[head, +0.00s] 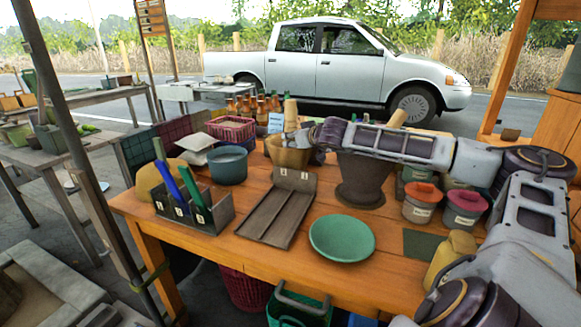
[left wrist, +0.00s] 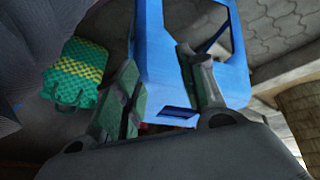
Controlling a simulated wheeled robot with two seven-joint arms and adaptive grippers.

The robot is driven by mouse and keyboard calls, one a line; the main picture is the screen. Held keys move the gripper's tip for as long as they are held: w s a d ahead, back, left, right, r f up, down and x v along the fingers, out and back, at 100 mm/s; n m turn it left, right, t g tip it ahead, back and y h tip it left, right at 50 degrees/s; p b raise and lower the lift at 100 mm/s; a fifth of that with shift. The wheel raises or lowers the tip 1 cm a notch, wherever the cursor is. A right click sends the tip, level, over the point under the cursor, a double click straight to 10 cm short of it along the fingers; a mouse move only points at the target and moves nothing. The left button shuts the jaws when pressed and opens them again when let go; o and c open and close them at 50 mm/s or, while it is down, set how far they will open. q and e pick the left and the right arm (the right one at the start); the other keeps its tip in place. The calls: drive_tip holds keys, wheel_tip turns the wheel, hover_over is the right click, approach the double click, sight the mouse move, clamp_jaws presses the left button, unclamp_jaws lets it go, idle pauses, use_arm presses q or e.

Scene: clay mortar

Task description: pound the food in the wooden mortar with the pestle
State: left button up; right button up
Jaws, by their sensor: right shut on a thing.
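The wooden mortar (head: 284,158) is a golden-brown bowl at the back middle of the table in the head view. A pale wooden pestle (head: 290,111) stands upright over it, and its lower end is hidden. My right gripper (head: 295,137) reaches across from the right and is shut on the pestle, low over the mortar's rim. The food inside the mortar cannot be seen. My left gripper (left wrist: 163,92) is open and empty in the left wrist view, its two fingers well apart; it does not show in the head view.
A dark clay mortar (head: 361,182) with its own pale pestle (head: 397,118) stands behind my right forearm. A green plate (head: 342,238), a divided tray (head: 272,212), lidded pots (head: 421,202) and a blue-grey pot (head: 228,166) are around.

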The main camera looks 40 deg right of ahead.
sight(293, 101)
drive_tip(key=shift+f, duration=0.25)
use_arm(q)
drive_tip(key=shift+d+f, duration=0.15)
drive_tip(key=shift+f, duration=0.4)
drive_tip(key=shift+w+r, duration=0.1)
drive_tip(key=shift+r, duration=0.05)
use_arm(e)
drive_tip(key=shift+r, duration=0.1)
drive_tip(key=shift+r+p, duration=0.45)
drive_tip(key=shift+r, duration=0.1)
use_arm(q)
drive_tip(key=shift+r+p, duration=1.6)
drive_tip(key=shift+r, duration=0.5)
use_arm(e)
drive_tip(key=shift+r, duration=2.15)
drive_tip(key=shift+r+p, duration=3.2)
drive_tip(key=shift+r, duration=0.75)
use_arm(q)
wheel_tip(293, 101, up, 6)
drive_tip(key=shift+r, duration=0.2)
